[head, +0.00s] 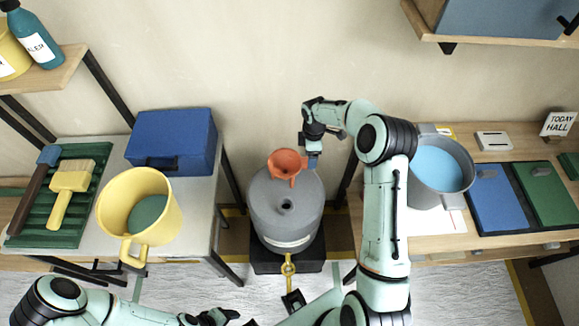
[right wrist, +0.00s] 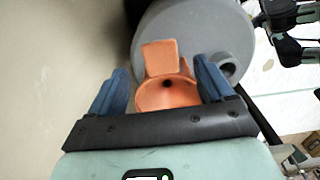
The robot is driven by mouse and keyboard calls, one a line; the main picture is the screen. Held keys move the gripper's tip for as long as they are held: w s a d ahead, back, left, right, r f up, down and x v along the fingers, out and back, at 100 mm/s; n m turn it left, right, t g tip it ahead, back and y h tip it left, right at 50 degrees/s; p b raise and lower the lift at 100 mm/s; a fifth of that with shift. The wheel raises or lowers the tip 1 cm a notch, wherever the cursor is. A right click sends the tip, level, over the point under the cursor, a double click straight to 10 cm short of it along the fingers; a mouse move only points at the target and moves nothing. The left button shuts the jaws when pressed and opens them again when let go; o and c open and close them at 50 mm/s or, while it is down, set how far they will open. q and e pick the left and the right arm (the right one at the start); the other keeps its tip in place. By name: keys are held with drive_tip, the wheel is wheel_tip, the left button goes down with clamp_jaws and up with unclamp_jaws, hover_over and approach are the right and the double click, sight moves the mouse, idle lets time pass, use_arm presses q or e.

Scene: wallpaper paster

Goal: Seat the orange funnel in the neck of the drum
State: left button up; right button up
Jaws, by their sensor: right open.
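The orange funnel (head: 286,161) shows at the far edge of the grey drum's top (head: 262,208), its spout pointing toward the near side. I cannot tell what bears it. The drum's neck (head: 287,206) is a small dark opening in the middle of the top, apart from the funnel. My right gripper (head: 311,156) is just right of the funnel. In the right wrist view its two blue fingers (right wrist: 160,88) are spread, with the funnel (right wrist: 168,95) between them and gaps on both sides. My left gripper (head: 218,317) is low at the picture's bottom; its jaws are unclear.
The drum stands on a black base (head: 262,262). A left table holds a yellow bucket (head: 112,205), a blue box (head: 185,140) and a green tray (head: 75,225). A right table holds a grey pot (head: 425,195) and panels. The wall is close behind the drum.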

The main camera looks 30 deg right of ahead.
sight(291, 170)
wheel_tip(291, 170, down, 3)
drive_tip(key=shift+w+r, duration=0.1)
drive_tip(key=shift+w, duration=0.05)
wheel_tip(291, 170, down, 5)
drive_tip(key=shift+a+f, duration=0.1)
drive_tip(key=shift+a, duration=0.05)
use_arm(q)
drive_tip(key=shift+w+r, duration=0.3)
drive_tip(key=shift+w, duration=0.05)
use_arm(e)
drive_tip(key=c, duration=1.3)
drive_tip(key=shift+o, duration=0.2)
